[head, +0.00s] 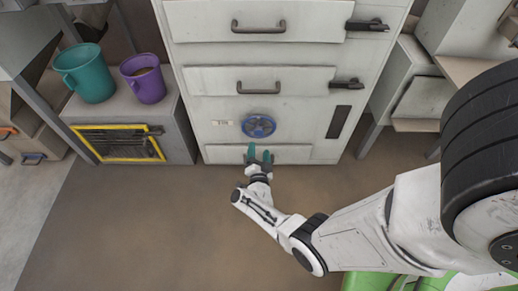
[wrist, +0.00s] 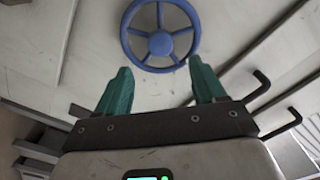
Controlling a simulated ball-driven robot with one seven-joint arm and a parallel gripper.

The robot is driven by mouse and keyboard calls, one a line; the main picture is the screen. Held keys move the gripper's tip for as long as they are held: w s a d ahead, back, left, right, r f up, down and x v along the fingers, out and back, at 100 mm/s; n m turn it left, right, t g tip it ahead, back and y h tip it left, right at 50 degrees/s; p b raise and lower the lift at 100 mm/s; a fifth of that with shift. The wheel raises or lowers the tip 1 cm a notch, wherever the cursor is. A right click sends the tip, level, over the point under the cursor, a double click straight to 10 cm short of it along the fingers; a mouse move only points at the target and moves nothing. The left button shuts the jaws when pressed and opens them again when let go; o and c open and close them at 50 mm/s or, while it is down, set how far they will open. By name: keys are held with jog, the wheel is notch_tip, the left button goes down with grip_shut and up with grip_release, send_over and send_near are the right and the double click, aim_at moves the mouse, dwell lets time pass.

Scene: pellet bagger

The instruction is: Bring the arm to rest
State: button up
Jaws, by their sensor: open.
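My gripper (head: 260,156) is open, with two green fingers spread apart and nothing between them. It is just below and in front of a blue handwheel (head: 258,126) on the lower front of a white cabinet (head: 225,100). In the wrist view, my gripper (wrist: 158,90) points toward the handwheel (wrist: 160,47), which lies beyond the fingertips and appears apart from them. My arm reaches in from the lower right of the head view.
The cabinet has drawers with dark handles (head: 258,28) and side latches (head: 368,25). Left stand a teal bucket (head: 86,75) and a purple bucket (head: 143,80) on a grey unit with a yellow-framed grille (head: 118,143). The brown floor (head: 130,230) in front is clear.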

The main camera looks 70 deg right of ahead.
dwell(0.4)
jog(key=w+a+r+n+t+y, duration=0.3)
jog(key=w+a+n+t+y, duration=0.4)
jog(key=w+a+n+y, duration=0.35)
jog(key=s+a+r+n+g+y, duration=0.2)
jog(key=s+a+n+g+y, duration=0.3)
jog(key=a+n+y, duration=0.45)
jog(key=s+a+r+n+g+h, duration=0.1)
jog(key=s+a+r+g+h, duration=0.2)
jog(key=s, duration=0.6)
jog(key=s+a+r+n+g+h, duration=0.1)
jog(key=s+a+r+g, duration=0.2)
jog(key=s+r+g, duration=0.45)
notch_tip(320, 180, up, 23)
jog(key=s+t+p, duration=0.2)
jog(key=p, duration=2.2)
jog(key=shift+s+f+t, duration=0.15)
jog(key=shift+f+t, duration=0.05)
jog(key=shift+t, duration=0.15)
